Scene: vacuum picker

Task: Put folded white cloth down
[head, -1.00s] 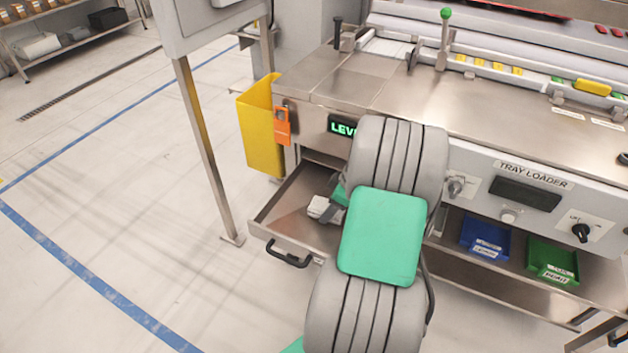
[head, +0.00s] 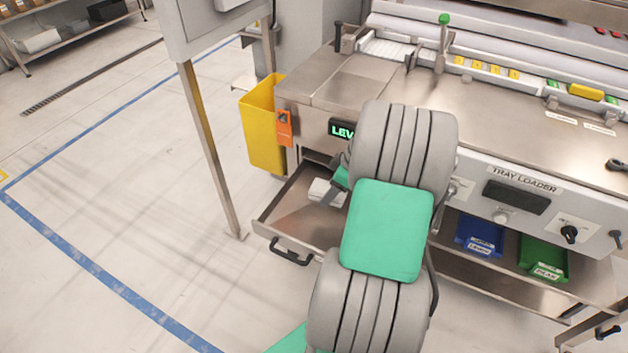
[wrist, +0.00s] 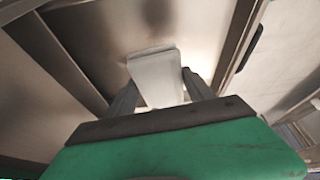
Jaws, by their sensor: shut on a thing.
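The folded white cloth (wrist: 156,78) is between my gripper's two fingers in the wrist view, over the bare metal floor of the open drawer (wrist: 105,42). My gripper (wrist: 158,92) is shut on it. In the head view the cloth (head: 322,191) shows as a small pale block inside the drawer (head: 290,207), beside my gripper (head: 333,193). My arm hides the right part of the drawer and much of the gripper. I cannot tell whether the cloth touches the drawer floor.
The drawer has raised metal walls and a black front handle (head: 291,252). A yellow bin (head: 262,125) stands left of the machine. Blue (head: 480,236) and green (head: 543,258) trays sit on a shelf at right.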

